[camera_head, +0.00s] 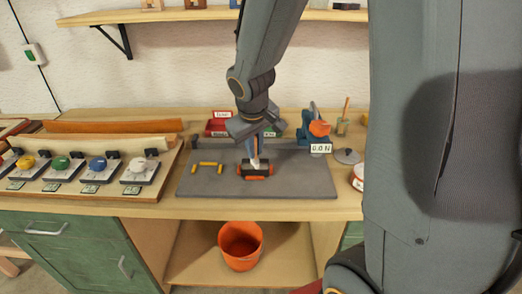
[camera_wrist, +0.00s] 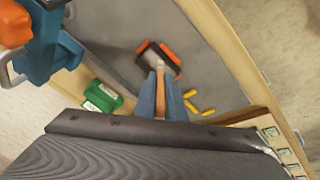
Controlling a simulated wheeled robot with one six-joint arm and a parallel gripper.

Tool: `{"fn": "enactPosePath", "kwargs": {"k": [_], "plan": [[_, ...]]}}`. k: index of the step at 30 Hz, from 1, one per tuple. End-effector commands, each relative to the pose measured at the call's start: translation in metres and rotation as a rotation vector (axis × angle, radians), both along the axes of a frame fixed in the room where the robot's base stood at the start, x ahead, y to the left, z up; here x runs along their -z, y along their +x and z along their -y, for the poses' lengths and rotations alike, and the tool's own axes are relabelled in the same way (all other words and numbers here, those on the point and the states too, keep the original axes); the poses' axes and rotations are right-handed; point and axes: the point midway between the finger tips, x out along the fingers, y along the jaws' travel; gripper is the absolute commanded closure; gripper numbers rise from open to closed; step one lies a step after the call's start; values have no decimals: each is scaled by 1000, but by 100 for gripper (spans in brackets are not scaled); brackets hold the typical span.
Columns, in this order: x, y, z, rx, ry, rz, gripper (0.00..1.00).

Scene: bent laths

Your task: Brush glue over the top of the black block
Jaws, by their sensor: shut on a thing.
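The black block (camera_head: 246,171) lies on the grey mat (camera_head: 205,186), with orange pieces at its front and ends. It also shows in the wrist view (camera_wrist: 151,59). My gripper (camera_head: 254,150) is above the block, its blue fingers shut on a brush with a wooden handle. The handle (camera_wrist: 159,92) shows between the fingers in the wrist view. The pale brush tip (camera_head: 255,163) points down at the block's top and overlaps it in both views. I cannot tell whether it touches. I cannot see any glue on the block.
Yellow pieces (camera_head: 207,164) lie left of the block. Red (camera_head: 217,127) and green (camera_wrist: 102,96) bins and a blue device with an orange part (camera_head: 319,128) stand behind. A display reading 0.0 N (camera_head: 321,148), a grey lid (camera_head: 347,156) and a white-and-red tub (camera_head: 358,178) are right.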

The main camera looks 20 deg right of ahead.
Motion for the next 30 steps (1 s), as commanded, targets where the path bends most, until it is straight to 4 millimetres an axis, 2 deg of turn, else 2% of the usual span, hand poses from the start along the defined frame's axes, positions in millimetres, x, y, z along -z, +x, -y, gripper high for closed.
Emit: {"fn": "enactPosePath", "kwargs": {"k": [19, 23, 30], "plan": [[-1, 15, -36, -1, 0, -1, 100], [-2, 14, -34, 0, 0, -1, 100], [-2, 7, -18, 1, 0, -1, 100]]}}
